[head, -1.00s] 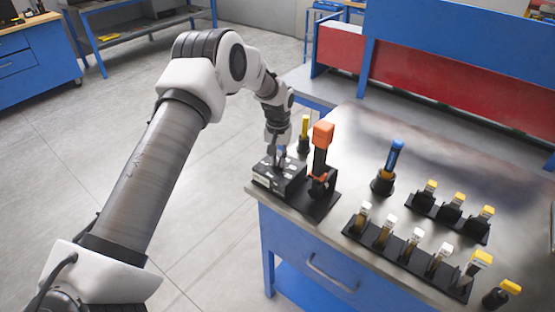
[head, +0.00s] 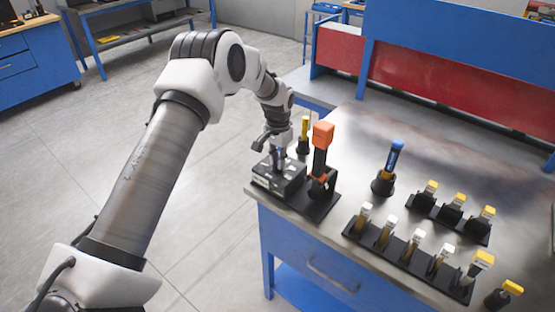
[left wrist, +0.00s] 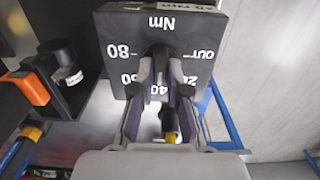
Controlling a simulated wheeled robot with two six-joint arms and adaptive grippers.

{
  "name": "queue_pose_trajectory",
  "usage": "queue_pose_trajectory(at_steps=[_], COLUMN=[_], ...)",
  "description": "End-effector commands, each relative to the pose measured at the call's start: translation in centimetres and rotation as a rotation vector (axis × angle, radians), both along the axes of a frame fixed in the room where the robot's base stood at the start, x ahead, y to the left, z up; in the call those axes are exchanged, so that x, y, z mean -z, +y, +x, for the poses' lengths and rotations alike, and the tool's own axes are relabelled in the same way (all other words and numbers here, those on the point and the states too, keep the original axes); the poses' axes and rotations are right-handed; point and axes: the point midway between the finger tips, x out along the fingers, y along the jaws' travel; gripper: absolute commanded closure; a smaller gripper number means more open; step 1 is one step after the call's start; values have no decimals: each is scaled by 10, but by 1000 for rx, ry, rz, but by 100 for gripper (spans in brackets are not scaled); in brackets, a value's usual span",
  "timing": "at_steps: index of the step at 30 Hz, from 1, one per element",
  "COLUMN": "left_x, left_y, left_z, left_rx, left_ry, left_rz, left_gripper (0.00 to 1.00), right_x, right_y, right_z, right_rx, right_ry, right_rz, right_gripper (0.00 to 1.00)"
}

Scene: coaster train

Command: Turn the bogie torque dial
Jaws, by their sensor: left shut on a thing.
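The torque dial's black box (head: 283,184) stands at the near left corner of the metal bench. In the left wrist view the box (left wrist: 120,25) shows white marks: Nm, 80, 60, 40, 20 and OUT. My left gripper (head: 278,158) points down onto the box top. In the left wrist view the left gripper (left wrist: 161,68) is shut on the dial's dark knob (left wrist: 159,50), a finger on each side. The fingers hide most of the knob and partly cover the lower numbers. My right gripper is not in view.
An upright orange-headed tool (head: 322,135) stands close right of the box, with a yellow-topped tool (head: 304,128) behind. A blue-handled tool (head: 393,160) and racks of several yellow- and white-topped pieces (head: 415,245) stand further right. Open floor lies left of the bench.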

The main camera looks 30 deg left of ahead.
Motion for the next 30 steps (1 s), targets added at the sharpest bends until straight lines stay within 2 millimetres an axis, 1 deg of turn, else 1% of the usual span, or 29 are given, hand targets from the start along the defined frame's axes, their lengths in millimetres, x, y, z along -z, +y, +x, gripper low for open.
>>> queue_pose_trajectory(at_steps=[1, 5, 6, 8, 17, 20, 23, 30], left_x=[3, 3, 3, 3, 0, -7, -25, -86], left_y=[-1, -1, -1, -1, 0, 0, 0, -1], left_z=[-1, -1, -1, -1, 0, 0, 1, 2], left_rx=[0, -1, -1, -1, -1, -1, -1, 0], left_ry=[3, 3, 3, 3, 1, -1, -2, 0], left_rz=[-1, -1, -1, -1, -1, 0, 0, -1], left_gripper=[100, 100, 82, 61, 60, 60, 60, 60], right_x=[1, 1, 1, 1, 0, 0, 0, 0], right_y=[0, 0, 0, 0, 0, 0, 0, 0], right_z=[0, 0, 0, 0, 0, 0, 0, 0], right_rx=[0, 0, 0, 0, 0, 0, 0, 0], right_ry=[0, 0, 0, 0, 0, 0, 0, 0], right_rz=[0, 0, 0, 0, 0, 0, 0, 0], right_gripper=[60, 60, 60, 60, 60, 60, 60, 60])
